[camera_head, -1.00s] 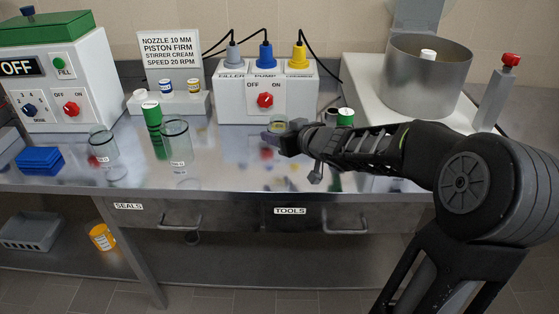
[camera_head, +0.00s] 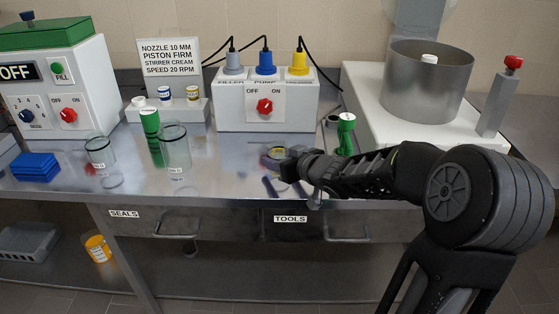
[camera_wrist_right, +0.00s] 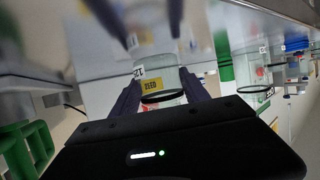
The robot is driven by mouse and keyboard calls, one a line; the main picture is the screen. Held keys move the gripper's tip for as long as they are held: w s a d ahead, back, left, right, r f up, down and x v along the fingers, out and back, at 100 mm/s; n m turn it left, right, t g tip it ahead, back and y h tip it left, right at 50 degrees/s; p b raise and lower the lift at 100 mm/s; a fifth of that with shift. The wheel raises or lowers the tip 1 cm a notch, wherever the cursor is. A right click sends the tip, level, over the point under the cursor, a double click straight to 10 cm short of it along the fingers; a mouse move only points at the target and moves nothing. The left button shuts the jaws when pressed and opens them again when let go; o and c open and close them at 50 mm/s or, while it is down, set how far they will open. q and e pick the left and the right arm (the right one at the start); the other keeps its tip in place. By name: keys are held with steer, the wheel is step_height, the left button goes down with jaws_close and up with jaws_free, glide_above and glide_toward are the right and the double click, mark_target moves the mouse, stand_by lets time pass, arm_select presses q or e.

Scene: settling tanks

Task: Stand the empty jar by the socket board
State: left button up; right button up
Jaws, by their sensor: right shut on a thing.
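My right gripper (camera_head: 281,161) is shut on a small clear jar (camera_head: 276,153) with a yellow label. In the right wrist view the jar (camera_wrist_right: 163,72) sits between the two fingers, with a dark rim and a white tag; I see no contents in it. The socket board (camera_head: 235,101) is a white box at the back with grey, blue and yellow plugs on top and a red switch. The held jar is in front of it, apart from it. I cannot tell whether the jar touches the bench. My left gripper is not in view.
Two clear jars (camera_head: 174,146) (camera_head: 101,152) and a green cylinder (camera_head: 151,125) stand to the left. Another green cylinder (camera_head: 346,135) stands right of the gripper, before a steel pot (camera_head: 425,85). The bench (camera_head: 225,160) is bare just in front of the socket board.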

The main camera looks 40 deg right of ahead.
steer(key=shift+f, duration=0.1)
steer(key=o, duration=1.6)
steer(key=shift+r, duration=0.25)
steer(key=p+v, duration=0.4)
steer(key=v, duration=0.7)
steer(key=shift+s+r, duration=0.1)
steer(key=shift+r, duration=0.05)
steer(key=shift+s, duration=0.35)
